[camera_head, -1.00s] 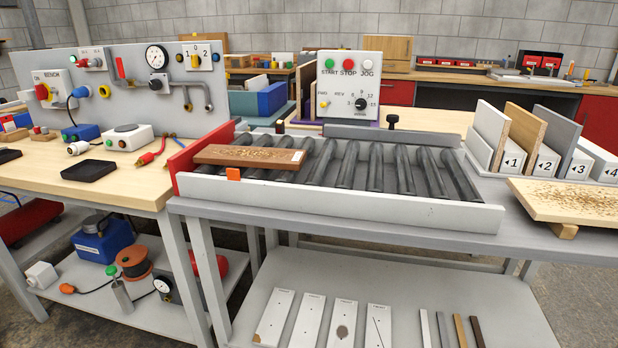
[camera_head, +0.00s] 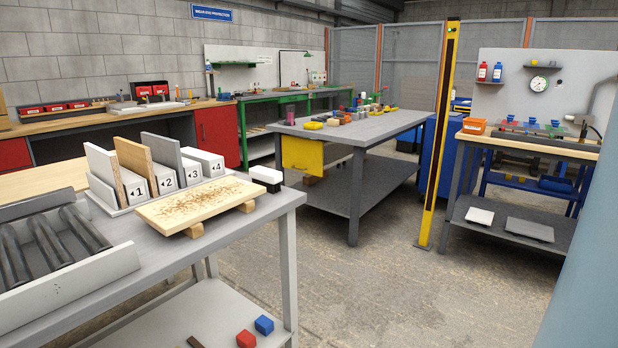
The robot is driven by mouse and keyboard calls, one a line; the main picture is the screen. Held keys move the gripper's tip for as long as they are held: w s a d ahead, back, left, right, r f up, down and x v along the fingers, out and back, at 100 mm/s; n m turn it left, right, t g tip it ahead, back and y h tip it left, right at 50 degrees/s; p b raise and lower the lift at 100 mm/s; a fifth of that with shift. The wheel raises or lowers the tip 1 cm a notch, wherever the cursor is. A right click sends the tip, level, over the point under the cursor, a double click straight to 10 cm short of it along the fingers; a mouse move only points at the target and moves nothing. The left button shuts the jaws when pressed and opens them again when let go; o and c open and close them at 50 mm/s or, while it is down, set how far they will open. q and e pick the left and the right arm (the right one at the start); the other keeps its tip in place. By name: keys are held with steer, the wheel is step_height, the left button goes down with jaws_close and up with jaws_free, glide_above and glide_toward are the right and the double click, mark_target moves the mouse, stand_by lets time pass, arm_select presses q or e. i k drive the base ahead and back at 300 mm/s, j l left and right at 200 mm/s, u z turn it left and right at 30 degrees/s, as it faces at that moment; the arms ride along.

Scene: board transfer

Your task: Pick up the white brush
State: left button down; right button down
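The white brush (camera_head: 266,178) stands at the right end of the grey conveyor table (camera_head: 190,245), near its far right corner. It looks like a small white block with a dark lower part. It is just behind a light wooden board (camera_head: 190,204) strewn with brown chips, which rests raised on small wooden blocks. Neither of my grippers is in view.
Numbered slots (camera_head: 134,190) holding upright boards stand left of the brush. The roller conveyor (camera_head: 50,245) is at the left edge. A yellow post (camera_head: 437,140) stands on the right. Open floor (camera_head: 370,290) lies between the conveyor table and the right-hand bench (camera_head: 520,145).

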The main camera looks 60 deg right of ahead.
mark_target(272, 179)
steer(key=z, duration=1.55)
steer(key=u, duration=1.65)
steer(key=z, duration=1.6)
